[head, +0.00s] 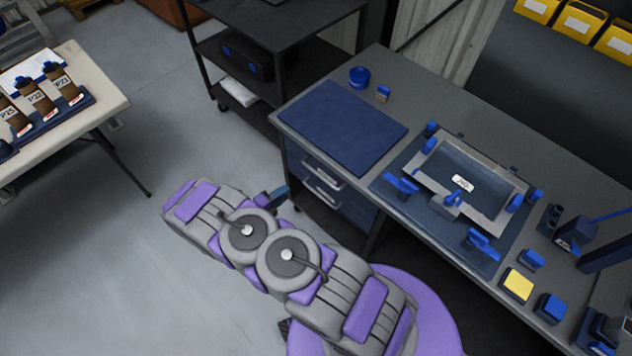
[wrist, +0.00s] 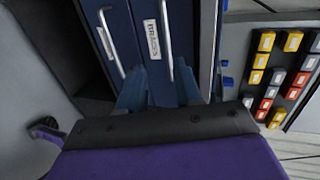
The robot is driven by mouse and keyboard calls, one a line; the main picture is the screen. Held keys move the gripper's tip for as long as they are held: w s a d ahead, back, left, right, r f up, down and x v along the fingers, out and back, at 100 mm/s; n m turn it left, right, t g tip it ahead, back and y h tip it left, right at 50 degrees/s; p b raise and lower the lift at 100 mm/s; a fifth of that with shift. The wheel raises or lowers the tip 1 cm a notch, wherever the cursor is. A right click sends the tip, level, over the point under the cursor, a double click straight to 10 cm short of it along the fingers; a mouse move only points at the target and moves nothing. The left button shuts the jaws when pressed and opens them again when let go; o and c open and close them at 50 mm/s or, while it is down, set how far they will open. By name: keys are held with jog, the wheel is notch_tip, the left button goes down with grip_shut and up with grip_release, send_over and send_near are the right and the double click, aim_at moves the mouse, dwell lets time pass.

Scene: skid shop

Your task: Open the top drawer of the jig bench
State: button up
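The jig bench (head: 465,150) stands at the right of the head view, with two blue drawers under its left end. The top drawer's handle (head: 323,171) is a pale bar, and the lower handle (head: 327,194) is below it. Both drawers look shut. In the wrist view the drawers are turned sideways: the top drawer handle (wrist: 166,40) is on the right, the lower handle (wrist: 110,42) on the left. My gripper (wrist: 162,90) is open, its blue fingers either side of the top handle's near end; contact cannot be told. In the head view my gripper (head: 283,191) is mostly hidden by my arm.
A blue mat (head: 342,126) and a jig fixture (head: 465,184) lie on the bench. A dark shelf cart (head: 270,35) stands behind it. A pale table (head: 100,85) with labelled bottles is at the left. Open floor (head: 130,250) lies left of my arm.

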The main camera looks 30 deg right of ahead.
jog(key=s+h, duration=0.1)
jog(key=s, duration=0.2)
jog(key=b, duration=0.3)
send_near(322, 177)
jog(key=shift+m, duration=0.4)
jog(key=x, duration=1)
jog(key=shift+w+f, duration=0.1)
jog(key=shift+f, duration=0.3)
grip_shut()
